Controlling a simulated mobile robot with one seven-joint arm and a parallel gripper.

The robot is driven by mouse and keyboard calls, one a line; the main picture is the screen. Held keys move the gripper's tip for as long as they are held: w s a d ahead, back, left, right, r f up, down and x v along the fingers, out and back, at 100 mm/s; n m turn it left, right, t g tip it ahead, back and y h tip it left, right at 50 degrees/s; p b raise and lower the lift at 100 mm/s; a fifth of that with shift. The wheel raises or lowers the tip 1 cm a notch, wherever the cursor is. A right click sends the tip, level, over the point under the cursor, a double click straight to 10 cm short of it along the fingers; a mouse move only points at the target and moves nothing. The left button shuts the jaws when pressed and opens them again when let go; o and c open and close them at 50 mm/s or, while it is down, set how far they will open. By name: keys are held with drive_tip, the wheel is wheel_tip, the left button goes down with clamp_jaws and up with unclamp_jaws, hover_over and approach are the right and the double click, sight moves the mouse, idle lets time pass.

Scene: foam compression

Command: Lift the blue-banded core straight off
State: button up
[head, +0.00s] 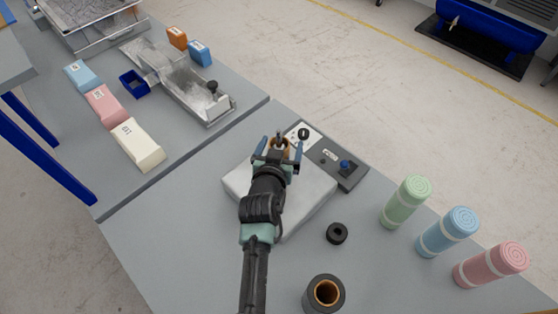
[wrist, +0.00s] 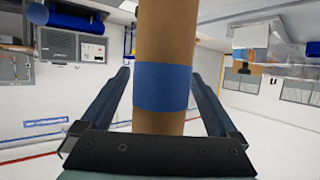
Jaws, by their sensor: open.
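The blue-banded core is a brown cardboard tube with a blue band (wrist: 162,86), upright between my fingers in the wrist view. In the head view only a bit of its brown top (head: 273,143) shows; my wrist and fingers hide the rest. My gripper (head: 279,153) is open, with one finger on each side of the core. In the wrist view a gap shows between each finger and the tube. The core's foot and what it stands on are hidden.
A pale grey slab (head: 235,184) lies under my gripper, beside a dark control box (head: 340,168) with a blue knob. A black ring (head: 337,233), a dark roll (head: 323,293) and green (head: 405,203), blue (head: 448,232) and pink (head: 490,265) foam rolls stand to the right.

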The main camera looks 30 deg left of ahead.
drive_tip(key=c, duration=1.4)
drive_tip(key=shift+c, duration=0.2)
